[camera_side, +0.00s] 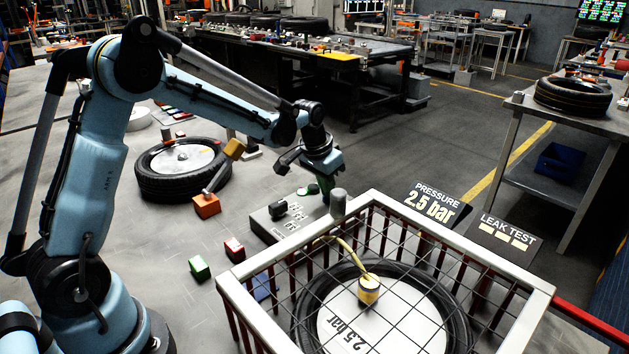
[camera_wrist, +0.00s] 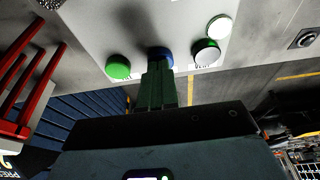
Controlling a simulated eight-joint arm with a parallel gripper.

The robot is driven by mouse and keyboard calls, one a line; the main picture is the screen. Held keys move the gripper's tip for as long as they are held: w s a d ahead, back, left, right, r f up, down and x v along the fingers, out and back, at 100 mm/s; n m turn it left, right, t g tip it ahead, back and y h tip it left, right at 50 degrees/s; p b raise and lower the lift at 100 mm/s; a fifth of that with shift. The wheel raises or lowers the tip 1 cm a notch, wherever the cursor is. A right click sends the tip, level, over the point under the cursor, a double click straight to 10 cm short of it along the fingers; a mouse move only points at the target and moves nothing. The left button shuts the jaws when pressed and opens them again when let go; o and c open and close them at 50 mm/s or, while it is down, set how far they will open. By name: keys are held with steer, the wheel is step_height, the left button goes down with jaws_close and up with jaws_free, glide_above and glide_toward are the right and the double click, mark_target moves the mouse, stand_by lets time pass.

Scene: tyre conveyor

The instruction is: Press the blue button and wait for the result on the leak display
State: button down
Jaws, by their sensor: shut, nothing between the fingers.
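The grey control box (camera_side: 266,222) stands on the table left of the caged tyre in the side view. In the wrist view, the blue button (camera_wrist: 160,52) lies between a green button (camera_wrist: 118,67) and a black-and-white knob (camera_wrist: 206,52). My gripper (camera_wrist: 157,66) is shut, its green fingertips over the blue button and partly hiding it. I cannot tell whether the button is pushed in. In the side view my gripper (camera_side: 326,190) points down at the box. The leak test display (camera_side: 507,235) shows several pale yellow bars and no readable result.
A cage (camera_side: 250,318) covers a tyre (camera_side: 311,318) with a yellow-capped hose fitting (camera_side: 369,289). The pressure display (camera_side: 432,203) reads 2.5 bar. Small red (camera_side: 234,247) and green (camera_side: 199,267) blocks lie left of the cage. Another tyre (camera_side: 152,184) lies behind them. A white button (camera_wrist: 220,27) is also on the box.

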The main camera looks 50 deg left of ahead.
mark_target(318, 208)
steer(key=shift+f, duration=1.1)
steer(key=shift+r, duration=0.1)
steer(key=w+v, duration=0.1)
steer(key=v, duration=1.3)
steer(key=shift+r, duration=0.35)
steer(key=shift+w, duration=0.1)
steer(key=s+d+f+t, duration=0.2)
steer(key=s+d, duration=0.1)
steer(key=s, duration=0.5)
steer(key=s+d+f+t, duration=0.1)
steer(key=s+d, duration=0.3)
steer(key=s, duration=0.5)
steer(key=shift+s+f+t, duration=0.3)
steer(key=shift+f+t, duration=0.1)
steer(key=shift+f, duration=0.1)
